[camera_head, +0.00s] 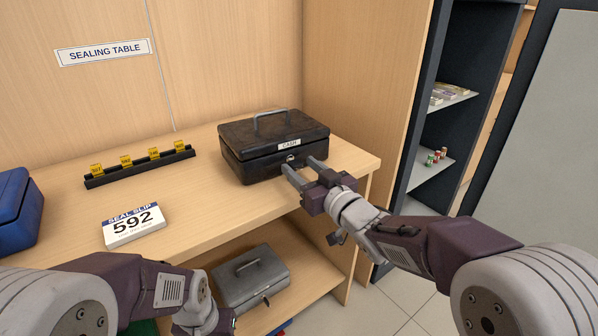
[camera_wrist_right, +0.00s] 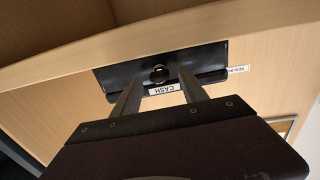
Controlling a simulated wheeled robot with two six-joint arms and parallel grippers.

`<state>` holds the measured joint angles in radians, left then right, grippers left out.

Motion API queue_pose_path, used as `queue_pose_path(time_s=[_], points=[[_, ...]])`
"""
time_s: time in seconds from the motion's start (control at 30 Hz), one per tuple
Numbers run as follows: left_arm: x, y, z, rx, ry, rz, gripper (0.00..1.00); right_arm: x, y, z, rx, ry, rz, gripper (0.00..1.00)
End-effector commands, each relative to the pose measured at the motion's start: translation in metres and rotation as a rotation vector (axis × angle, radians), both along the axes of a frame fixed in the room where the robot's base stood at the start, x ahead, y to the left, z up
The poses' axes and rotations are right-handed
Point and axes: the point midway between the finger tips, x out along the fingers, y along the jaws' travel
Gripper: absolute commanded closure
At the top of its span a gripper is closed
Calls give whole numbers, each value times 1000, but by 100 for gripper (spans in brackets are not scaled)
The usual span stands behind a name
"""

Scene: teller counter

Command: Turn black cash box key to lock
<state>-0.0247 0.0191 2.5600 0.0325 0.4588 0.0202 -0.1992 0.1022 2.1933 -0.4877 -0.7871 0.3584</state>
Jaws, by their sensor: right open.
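The black cash box (camera_head: 262,135) sits shut on the sealing table's top, its handle up and a CASH label on its front. Its key (camera_head: 290,159) shows small at the front lock, below the label. In the right wrist view the box (camera_wrist_right: 125,75) appears upside down, with the round key and lock (camera_wrist_right: 159,73) between my fingers. My right gripper (camera_head: 302,168) is open in front of the box's face, fingers pointing at the lock, one on either side of the key. Contact with the key cannot be told. My left arm is low at the left; its gripper's fingers are not clearly visible.
A seal slip block (camera_head: 134,225) marked 592, a black rack with yellow tags (camera_head: 140,166) and a blue box (camera_head: 18,210) stand on the table. A grey cash box (camera_head: 249,278) with a key is on the lower shelf. A wooden panel (camera_head: 365,75) rises behind the right end.

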Motion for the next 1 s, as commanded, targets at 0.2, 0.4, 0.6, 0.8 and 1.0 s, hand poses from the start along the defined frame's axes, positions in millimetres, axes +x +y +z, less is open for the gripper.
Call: queue_pose_path(time_s=[0.2,0.4,0.6,0.8,1.0], points=[[0,0,-4,0,0,0,64,13,8,0,0,0,0,49],[0,0,-4,0,0,0,64,14,8,0,-1,1,-1,52],[0,0,-4,0,0,0,64,13,8,0,-1,1,-1,100],[0,0,-5,0,0,0,64,13,8,0,-8,-5,-1,100],[0,0,-10,0,0,0,64,13,8,-1,-69,-41,-1,100]])
